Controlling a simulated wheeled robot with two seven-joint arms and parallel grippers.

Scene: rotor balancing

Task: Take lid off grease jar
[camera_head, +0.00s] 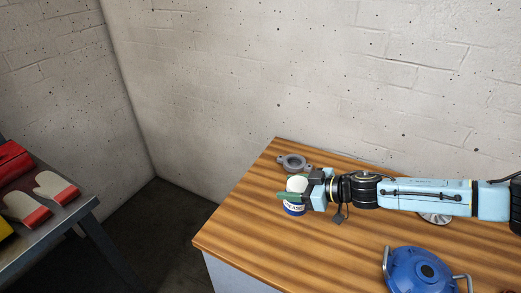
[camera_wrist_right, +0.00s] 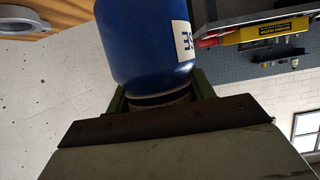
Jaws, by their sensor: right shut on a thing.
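The grease jar (camera_head: 294,209) stands near the left end of the wooden table in the head view, blue with a white label, its pale lid (camera_head: 297,183) on top. My right gripper (camera_head: 296,190) reaches in from the right, its green fingers at the lid, shut on it. In the right wrist view the blue jar (camera_wrist_right: 145,45) appears upside down, with its lid end between the green fingers; the gripper body hides part of the lid. I cannot tell whether the lid is loose on the jar. My left gripper is out of view.
A grey flanged ring (camera_head: 293,162) lies just behind the jar on the wooden table (camera_head: 240,232). A blue domed housing with handles (camera_head: 425,270) sits at the front right. A silver round part (camera_head: 435,218) lies partly under my arm. Gloves (camera_head: 55,187) lie on a separate left table.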

